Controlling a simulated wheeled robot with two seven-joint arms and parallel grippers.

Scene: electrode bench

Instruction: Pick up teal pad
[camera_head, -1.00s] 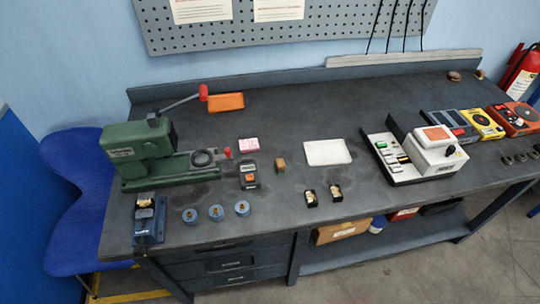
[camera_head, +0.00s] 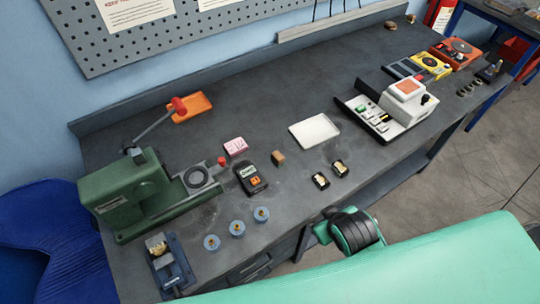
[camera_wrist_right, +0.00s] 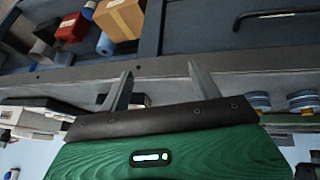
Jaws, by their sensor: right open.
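I cannot make out a teal pad on the bench in either view. The small flat items there are a pink pad (camera_head: 235,146), an orange block (camera_head: 192,106) and a small brown block (camera_head: 278,158). In the right wrist view my right gripper (camera_wrist_right: 162,88) is open, with its two fingers apart and nothing between them, close to the bench's front edge. In the head view only my green right arm shows at lower right, and its fingers are hidden. My left gripper is in neither view.
A green press (camera_head: 125,193) stands at left, with blue round pieces (camera_head: 237,229) and a dark meter (camera_head: 250,180) nearby. A white tray (camera_head: 314,130) and a white machine (camera_head: 402,105) stand further right. A cardboard box (camera_wrist_right: 121,17) shows in the wrist view.

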